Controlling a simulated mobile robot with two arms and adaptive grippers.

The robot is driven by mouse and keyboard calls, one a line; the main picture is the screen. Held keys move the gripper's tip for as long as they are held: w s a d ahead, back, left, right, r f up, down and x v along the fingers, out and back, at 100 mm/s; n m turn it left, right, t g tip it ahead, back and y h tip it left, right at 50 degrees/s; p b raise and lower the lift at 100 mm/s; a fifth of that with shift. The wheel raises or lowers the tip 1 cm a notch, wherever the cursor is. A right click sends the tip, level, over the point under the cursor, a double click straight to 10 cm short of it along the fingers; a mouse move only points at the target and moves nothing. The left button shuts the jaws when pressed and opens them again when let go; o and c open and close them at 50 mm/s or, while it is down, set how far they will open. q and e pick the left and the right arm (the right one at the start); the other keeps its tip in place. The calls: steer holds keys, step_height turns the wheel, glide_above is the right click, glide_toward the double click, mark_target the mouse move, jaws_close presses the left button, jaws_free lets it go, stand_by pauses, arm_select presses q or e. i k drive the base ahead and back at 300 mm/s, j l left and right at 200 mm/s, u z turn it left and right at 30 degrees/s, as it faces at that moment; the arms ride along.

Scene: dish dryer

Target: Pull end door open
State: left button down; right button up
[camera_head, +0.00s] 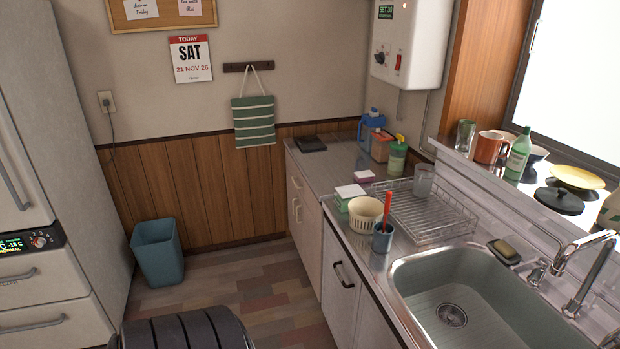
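The counter's cabinet fronts run away from me along the right side. The far-end front (308,238) is pale, with light handles (297,210) near its far edge, and looks shut. A nearer pale door (341,297) has a dark bar handle (344,274) and also looks shut. I cannot tell from the picture alone which of these is the end door. Neither of my grippers is in view.
Above the doors, the countertop holds a dish rack (430,217), a cream basket (365,213), a blue cup (382,238) and a sink (400,272). A blue bin (158,254) stands by the back wall. A fridge (50,180) is at left.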

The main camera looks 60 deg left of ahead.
mark_target(333, 298)
steer(key=j+u, duration=0.1)
steer(key=u, duration=0.7)
steer(key=j+u, duration=0.2)
steer(key=u, duration=0.15)
steer(key=j+u, duration=0.1)
steer(key=u, duration=0.3)
